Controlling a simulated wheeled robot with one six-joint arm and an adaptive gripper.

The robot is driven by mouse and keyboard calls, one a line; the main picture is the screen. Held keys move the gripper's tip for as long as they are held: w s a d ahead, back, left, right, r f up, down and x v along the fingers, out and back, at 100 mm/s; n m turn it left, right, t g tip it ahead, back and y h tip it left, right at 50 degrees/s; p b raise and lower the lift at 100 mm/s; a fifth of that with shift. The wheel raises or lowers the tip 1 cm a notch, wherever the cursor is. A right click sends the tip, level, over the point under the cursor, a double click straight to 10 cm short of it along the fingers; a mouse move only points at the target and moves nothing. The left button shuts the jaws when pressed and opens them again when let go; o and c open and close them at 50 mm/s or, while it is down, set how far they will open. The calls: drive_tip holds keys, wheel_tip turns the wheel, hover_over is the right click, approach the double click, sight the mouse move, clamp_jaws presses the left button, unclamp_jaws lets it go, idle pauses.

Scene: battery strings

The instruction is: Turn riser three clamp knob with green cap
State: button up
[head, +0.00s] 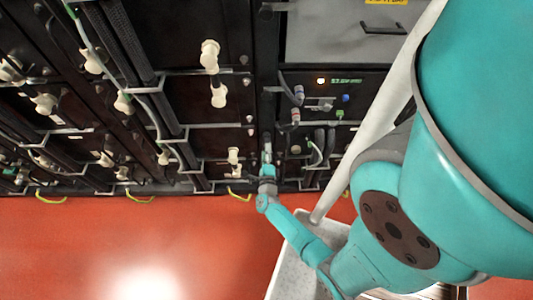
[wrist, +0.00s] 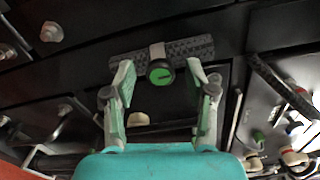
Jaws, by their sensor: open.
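In the wrist view a round knob with a green cap and dark rim (wrist: 160,73) sits on a pale clamp block across a dark ribbed cable bundle (wrist: 192,47). My gripper (wrist: 159,79) is open, with one finger on each side of the knob. A gap to the knob shows on the left; the right finger is close to it, and I cannot tell whether it touches. In the head view my gripper (head: 267,148) is small, in front of the racks near their lower edge. The green-capped knob cannot be made out there.
Black battery racks (head: 205,105) with cream connectors (head: 209,55) fill the upper left. A panel with a lit display (head: 345,81) and cables is right of my gripper. A cream connector (wrist: 138,119) lies between my fingers, below the knob. Open red floor (head: 100,245) lies in front.

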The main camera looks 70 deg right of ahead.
drive_tip(key=v, duration=1.2)
idle(0.6)
drive_tip(key=s+a+r+n+t+y, duration=0.2)
drive_tip(key=s+a+r+n+y, duration=0.2)
drive_tip(key=a+r+n, duration=0.4)
drive_tip(key=s+a+r+n+t+y, duration=0.3)
drive_tip(key=a+r+n+y, duration=0.4)
drive_tip(key=r+n, duration=0.6)
drive_tip(key=s+a+r+n+t+y, duration=0.2)
drive_tip(key=s+a+r+n+y, duration=0.3)
drive_tip(key=a+r+n, duration=0.4)
drive_tip(key=r+n, duration=0.1)
drive_tip(key=n, duration=0.3)
drive_tip(key=shift+r+t+y, duration=0.3)
drive_tip(key=shift+t, duration=0.1)
